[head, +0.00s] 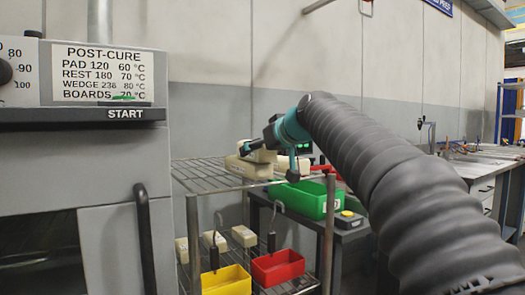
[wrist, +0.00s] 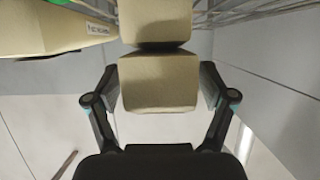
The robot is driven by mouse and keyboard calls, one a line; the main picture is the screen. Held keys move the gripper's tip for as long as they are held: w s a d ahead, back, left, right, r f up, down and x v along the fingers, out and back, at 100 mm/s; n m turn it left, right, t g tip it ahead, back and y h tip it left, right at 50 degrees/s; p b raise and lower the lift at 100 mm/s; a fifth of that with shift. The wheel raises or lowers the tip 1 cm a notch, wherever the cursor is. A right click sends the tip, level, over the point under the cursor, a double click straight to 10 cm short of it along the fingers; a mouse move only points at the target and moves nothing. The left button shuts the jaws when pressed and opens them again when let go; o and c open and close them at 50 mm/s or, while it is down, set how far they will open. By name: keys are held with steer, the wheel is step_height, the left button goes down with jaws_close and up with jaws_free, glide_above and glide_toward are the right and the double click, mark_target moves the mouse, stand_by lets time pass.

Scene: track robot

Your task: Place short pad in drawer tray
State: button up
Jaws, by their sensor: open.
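My gripper (head: 268,158) is at the top shelf of the wire rack, among beige pads (head: 246,166). In the wrist view my gripper (wrist: 158,90) is open, with one finger on each side of a beige block (wrist: 158,82). A second beige piece (wrist: 155,20) sits directly beyond it; I cannot tell whether they are joined. Another beige pad (wrist: 40,30) with a small label lies to the left, outside the fingers. Which one is the short pad I cannot tell. No drawer tray can be clearly made out.
The wire rack (head: 205,177) has a yellow bin (head: 228,281), a red bin (head: 278,268) and several beige blocks (head: 244,236) below. A green bin (head: 305,200) stands behind it. The grey oven (head: 85,160) is at left; a workbench with drawers (head: 482,191) is at right.

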steer(key=shift+r+p, duration=0.3)
steer(key=v, duration=1.2)
steer(key=shift+r+b, duration=0.25)
steer(key=shift+b, duration=0.05)
steer(key=s+d+f+m+g+h, duration=0.2)
steer(key=s+d+f, duration=0.2)
steer(key=s+f, duration=0.5)
steer(key=s+d+f+m+g+h, duration=0.1)
steer(key=s+d+f, duration=0.4)
steer(key=s+f, duration=0.5)
steer(key=s+d+f+m+g+h, duration=0.2)
steer(key=s+f, duration=0.7)
steer(key=f, duration=1.5)
steer(key=d+m+h, duration=0.1)
steer(key=d+h, duration=0.1)
steer(key=shift+s+d+m+g, duration=0.3)
steer(key=shift+m, duration=0.1)
steer(key=shift+f, duration=0.1)
